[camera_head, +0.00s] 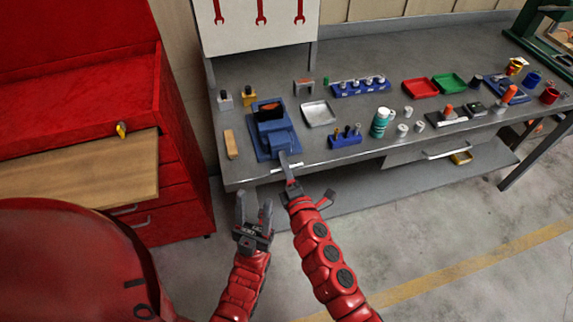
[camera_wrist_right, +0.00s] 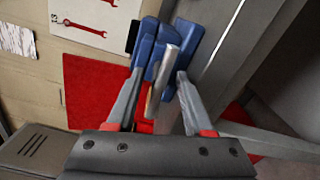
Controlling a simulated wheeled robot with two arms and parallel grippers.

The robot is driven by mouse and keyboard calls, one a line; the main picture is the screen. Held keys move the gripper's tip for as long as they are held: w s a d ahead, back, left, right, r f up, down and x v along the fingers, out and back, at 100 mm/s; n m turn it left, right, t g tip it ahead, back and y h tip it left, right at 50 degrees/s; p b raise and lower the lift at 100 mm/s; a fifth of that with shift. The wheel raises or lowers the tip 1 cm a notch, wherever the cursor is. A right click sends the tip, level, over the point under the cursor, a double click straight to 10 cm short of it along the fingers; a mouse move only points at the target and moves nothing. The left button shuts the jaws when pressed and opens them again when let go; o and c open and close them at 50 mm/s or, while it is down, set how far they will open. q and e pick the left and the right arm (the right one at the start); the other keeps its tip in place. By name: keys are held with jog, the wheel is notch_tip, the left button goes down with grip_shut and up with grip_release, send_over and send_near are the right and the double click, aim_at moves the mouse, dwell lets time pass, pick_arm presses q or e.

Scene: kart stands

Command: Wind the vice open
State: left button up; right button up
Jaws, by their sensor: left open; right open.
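The blue vice (camera_head: 275,138) stands at the front left edge of the grey workbench, with a dark and orange piece (camera_head: 268,111) at its jaws. Its silver handle bar (camera_head: 290,167) juts out in front of the bench edge, roughly level. My right gripper (camera_head: 285,160) is at the handle. In the right wrist view, its open fingers (camera_wrist_right: 160,76) lie on either side of the silver handle bar (camera_wrist_right: 166,68), below the blue vice (camera_wrist_right: 150,42). I cannot tell whether they touch it. My left gripper (camera_head: 253,200) is open and empty, lower and to the left, in front of the bench.
The workbench (camera_head: 350,100) holds a metal tray (camera_head: 319,113), a blue socket rack (camera_head: 360,87), a teal bottle (camera_head: 380,122), and red and green trays. A wooden block (camera_head: 231,144) lies left of the vice. A red cabinet (camera_head: 180,160) stands at the left.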

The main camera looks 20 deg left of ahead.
jog(key=shift+c, duration=0.4)
grip_shut()
jog(key=shift+m+b, duration=0.3)
jog(key=shift+m, duration=0.1)
jog(key=shift+o, duration=0.4)
grip_release()
